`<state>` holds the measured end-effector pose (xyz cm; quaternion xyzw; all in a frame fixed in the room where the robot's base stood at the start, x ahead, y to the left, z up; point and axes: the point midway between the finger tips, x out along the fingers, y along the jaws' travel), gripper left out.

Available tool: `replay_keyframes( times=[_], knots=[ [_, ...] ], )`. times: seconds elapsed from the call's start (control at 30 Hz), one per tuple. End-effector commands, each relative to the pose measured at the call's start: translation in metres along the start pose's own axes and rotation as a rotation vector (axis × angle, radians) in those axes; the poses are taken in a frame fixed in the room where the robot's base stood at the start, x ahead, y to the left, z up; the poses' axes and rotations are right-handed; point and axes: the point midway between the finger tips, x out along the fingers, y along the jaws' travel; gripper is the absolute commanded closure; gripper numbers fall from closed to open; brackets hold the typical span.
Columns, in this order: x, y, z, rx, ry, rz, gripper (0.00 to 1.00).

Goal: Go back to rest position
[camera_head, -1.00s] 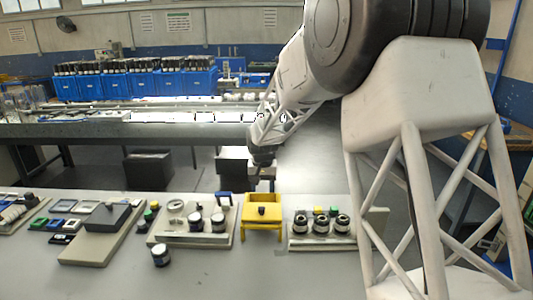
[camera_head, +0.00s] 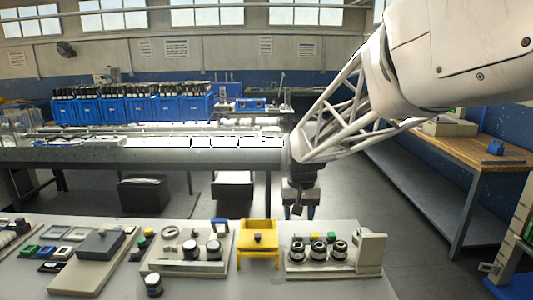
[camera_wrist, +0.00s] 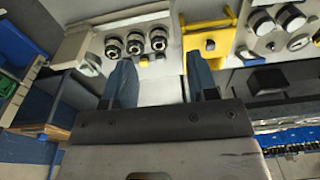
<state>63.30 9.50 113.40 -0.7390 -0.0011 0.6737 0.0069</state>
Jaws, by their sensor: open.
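My gripper shows in the wrist view (camera_wrist: 162,85) with its two blue-grey fingers spread apart and nothing between them.
A yellow stand (camera_head: 259,243) is in the middle of the table. A tray (camera_head: 347,266) with several black-and-silver round parts is right of it. Another tray (camera_head: 160,268) with round parts is left. A dark-capped jar (camera_head: 153,285) stands in front. A long conveyor (camera_head: 150,157) runs behind.

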Motion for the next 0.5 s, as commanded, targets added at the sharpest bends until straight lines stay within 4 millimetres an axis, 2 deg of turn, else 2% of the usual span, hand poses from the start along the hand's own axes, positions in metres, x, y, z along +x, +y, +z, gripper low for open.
replay_keyframes(
  times=[0.2,0.5],
  knots=[
    [-0.021,0.023,0.049,0.002,0.023,0.0,0.47],
    [-0.04,0.05,0.116,0.005,0.054,0.002,0.47]
  ],
)
